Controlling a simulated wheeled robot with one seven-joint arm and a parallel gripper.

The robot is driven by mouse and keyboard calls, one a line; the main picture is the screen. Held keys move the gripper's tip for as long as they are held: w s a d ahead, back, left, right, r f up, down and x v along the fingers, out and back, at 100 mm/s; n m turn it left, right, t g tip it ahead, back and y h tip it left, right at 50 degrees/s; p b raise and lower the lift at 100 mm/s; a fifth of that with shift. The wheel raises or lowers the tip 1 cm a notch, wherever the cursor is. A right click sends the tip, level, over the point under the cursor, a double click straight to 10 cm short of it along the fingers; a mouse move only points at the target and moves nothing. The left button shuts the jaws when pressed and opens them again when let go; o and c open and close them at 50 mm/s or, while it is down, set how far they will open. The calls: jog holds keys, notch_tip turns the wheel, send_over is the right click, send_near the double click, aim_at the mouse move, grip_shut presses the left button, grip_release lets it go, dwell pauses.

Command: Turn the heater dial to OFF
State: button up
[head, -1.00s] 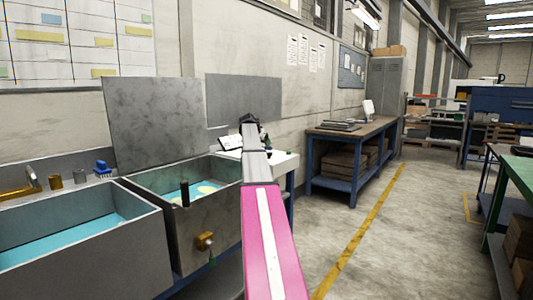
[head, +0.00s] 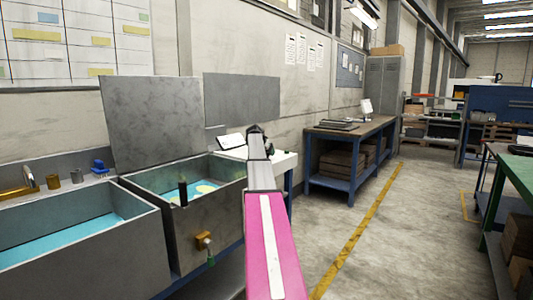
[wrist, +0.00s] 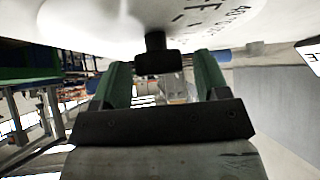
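In the wrist view, a black knob (wrist: 155,58) sticks out from a pale round dial plate (wrist: 105,18) at the top of the picture. Black lettering shows on the pale surface beside it, only partly readable. My gripper (wrist: 162,72) is open, with its two green fingers apart and pointing toward the plate. The knob shows between the fingertips, with a visible gap on each side; I cannot tell how deep it sits between them. In the head view my gripper (head: 258,131) is small and dark at the far end of my arm, near a white-topped bench (head: 284,160). The dial is not discernible there.
Two metal tanks with blue liquid stand left of my arm; the nearer right tank (head: 215,222) has a brass valve (head: 204,240). A wooden-topped workbench (head: 330,134) stands beyond. The floor (head: 410,240) to the right is clear.

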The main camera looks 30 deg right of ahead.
jog(key=c, duration=0.8)
jog(key=shift+n, duration=0.3)
jog(key=shift+s+d+n+t+y, duration=0.1)
jog(key=shift+s+n+t+y, duration=0.1)
jog(key=shift+n+t+y, duration=0.8)
jog(key=n+t+y, duration=0.1)
jog(key=n, duration=0.1)
jog(key=n+t+y, duration=0.1)
jog(key=n, duration=0.2)
jog(key=shift+d, duration=0.1)
jog(key=shift+n+y, duration=0.3)
jog(key=o, duration=0.9)
jog(key=shift+o, duration=0.2)
